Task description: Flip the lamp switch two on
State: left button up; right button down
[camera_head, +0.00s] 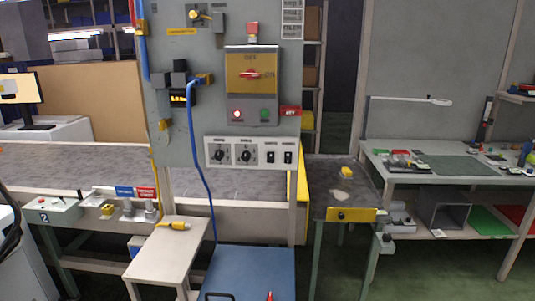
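A white switch plate (252,152) is mounted low on the grey upright panel (215,120). It carries two round black knobs, a left knob (219,154) and a right knob (246,154). To their right are two small black rocker switches, a left rocker (270,157) and a right rocker (288,157). The labels above them are too small to read, so I cannot tell for sure which is lamp switch two. The rocker positions are also too small to tell. Neither of my grippers can be made out in this view.
Above the plate is a grey box with a red rotary handle (256,73) and a yellow face. A blue cable (201,150) hangs left of the plate. A blue-topped cart (250,268) and a light side table (170,258) stand below. A workbench (440,165) is at right.

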aim_at(288, 155)
jog(key=i+l+u, duration=0.15)
jog(key=i, duration=0.4)
jog(key=i+l+u, duration=0.1)
jog(key=i+l, duration=0.15)
jog(key=i, duration=0.25)
